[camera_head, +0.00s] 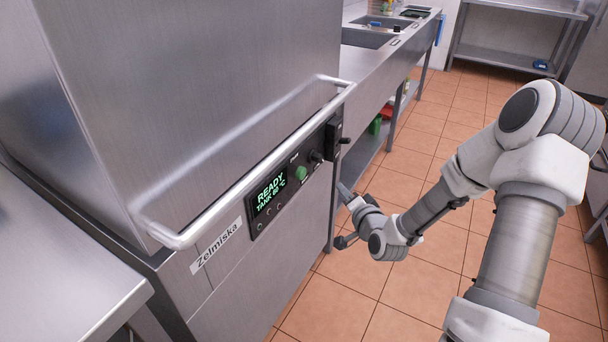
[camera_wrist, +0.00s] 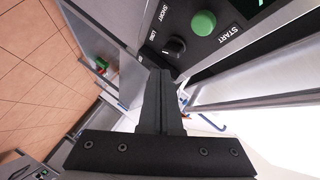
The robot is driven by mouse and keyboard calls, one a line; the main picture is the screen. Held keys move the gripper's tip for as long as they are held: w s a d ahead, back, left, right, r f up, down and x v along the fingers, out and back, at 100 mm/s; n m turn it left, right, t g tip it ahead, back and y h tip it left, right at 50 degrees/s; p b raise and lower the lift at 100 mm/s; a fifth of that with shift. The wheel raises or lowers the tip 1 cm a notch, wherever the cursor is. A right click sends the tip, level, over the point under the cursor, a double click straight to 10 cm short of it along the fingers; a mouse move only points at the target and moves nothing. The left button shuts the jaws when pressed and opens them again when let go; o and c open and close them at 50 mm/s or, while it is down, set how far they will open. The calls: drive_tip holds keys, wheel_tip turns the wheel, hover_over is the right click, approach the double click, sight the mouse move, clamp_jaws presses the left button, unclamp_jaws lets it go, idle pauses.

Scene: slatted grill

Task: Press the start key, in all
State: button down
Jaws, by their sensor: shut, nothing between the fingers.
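The start key is a round green button (camera_wrist: 203,23) beside the word START in the wrist view. It also shows as a green button (camera_head: 301,173) on the black control panel (camera_head: 283,208) in the head view. My gripper (camera_wrist: 160,75) is shut and empty, its fingertips close to the panel, below and to the left of the green button in the wrist view. In the head view my gripper (camera_head: 343,188) is to the right of the panel. The fingertips are apart from the green button. The display (camera_head: 270,193) reads READY and a tank temperature.
A black knob (camera_wrist: 174,46) marked SHORT and LONG sits beside the button, close to my fingertips. A long metal handle bar (camera_head: 250,165) runs in front of the steel machine above the panel. A steel sink counter (camera_head: 385,40) stands behind. Tiled floor lies open at right.

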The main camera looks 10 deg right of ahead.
sight(305, 174)
drive_tip(key=w+a, duration=0.4)
drive_tip(key=a, duration=0.2)
drive_tip(key=shift+w+a, duration=0.35)
drive_tip(key=shift+w, duration=0.05)
drive_tip(key=shift+b, duration=0.35)
idle(1.5)
drive_tip(key=shift+w+a, duration=0.25)
drive_tip(key=shift+a, duration=0.1)
drive_tip(key=shift+w+a+b, duration=0.4)
drive_tip(key=shift+w+a, duration=0.1)
drive_tip(key=shift+a, duration=0.2)
idle(1.2)
drive_tip(key=shift+d, duration=0.1)
drive_tip(key=shift+s+d, duration=0.8)
drive_tip(key=shift+d, duration=0.1)
drive_tip(key=shift+s+d, duration=0.75)
drive_tip(key=shift+d, duration=0.3)
drive_tip(key=shift+s+d, duration=0.7)
drive_tip(key=shift+d, duration=0.35)
